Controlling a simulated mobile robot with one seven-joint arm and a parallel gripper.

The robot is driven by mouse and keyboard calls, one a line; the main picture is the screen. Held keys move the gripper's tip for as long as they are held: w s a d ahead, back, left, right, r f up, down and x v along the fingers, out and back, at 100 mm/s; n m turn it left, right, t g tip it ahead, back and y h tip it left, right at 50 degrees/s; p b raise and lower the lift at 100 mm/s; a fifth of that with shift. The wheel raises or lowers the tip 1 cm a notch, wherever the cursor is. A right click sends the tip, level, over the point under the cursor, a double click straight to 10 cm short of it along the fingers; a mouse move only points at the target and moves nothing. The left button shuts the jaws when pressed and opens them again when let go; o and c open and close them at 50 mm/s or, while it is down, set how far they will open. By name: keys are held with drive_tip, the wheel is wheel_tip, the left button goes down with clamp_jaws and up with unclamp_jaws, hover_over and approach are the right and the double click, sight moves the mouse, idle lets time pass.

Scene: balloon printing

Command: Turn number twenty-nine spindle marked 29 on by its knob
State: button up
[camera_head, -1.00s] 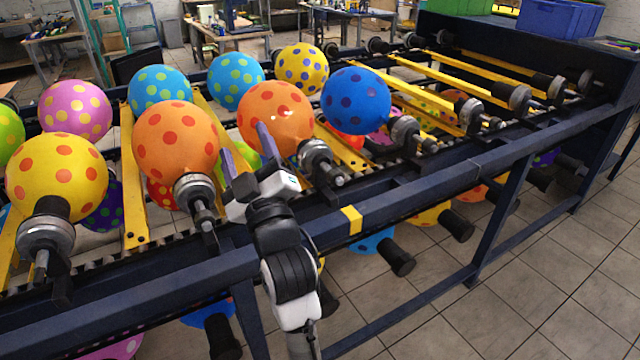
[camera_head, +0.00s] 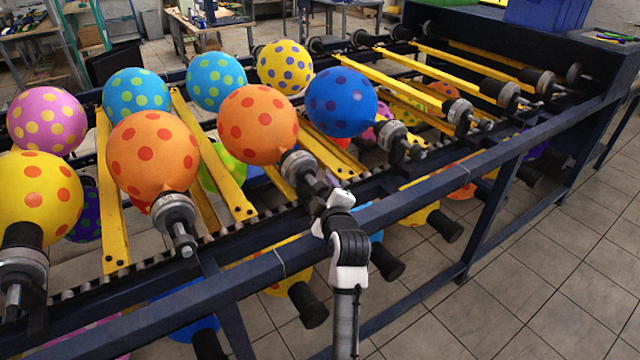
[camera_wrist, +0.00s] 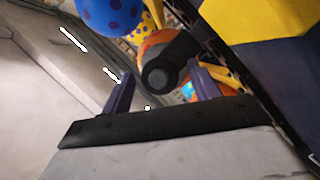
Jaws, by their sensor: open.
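My gripper is open, and its two purple fingers stand apart in the wrist view (camera_wrist: 160,86). A dark round spindle end (camera_wrist: 160,74) shows between and beyond the fingers, with an orange balloon behind it. I cannot tell whether the fingers touch it. In the head view my wrist is at the frame's front rail, close to the spindle (camera_head: 304,172) of the orange balloon (camera_head: 257,124); the fingers are hidden there. Other spindles carry the nearer orange balloon (camera_head: 178,212) and the blue balloon (camera_head: 396,137). No number 29 is readable on any spindle.
The dark blue front rail (camera_head: 440,176) runs along the machine close to my arm. More balloons on black holders (camera_head: 386,262) hang below it. Yellow bars (camera_head: 214,160) lie between spindles. The tiled floor (camera_head: 540,270) at right is clear.

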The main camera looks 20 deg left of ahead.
sight(304, 173)
drive_tip(key=shift+p+x, duration=0.35)
drive_tip(key=shift+x, duration=1.6)
drive_tip(key=shift+c, duration=0.3)
drive_tip(key=c, duration=0.9)
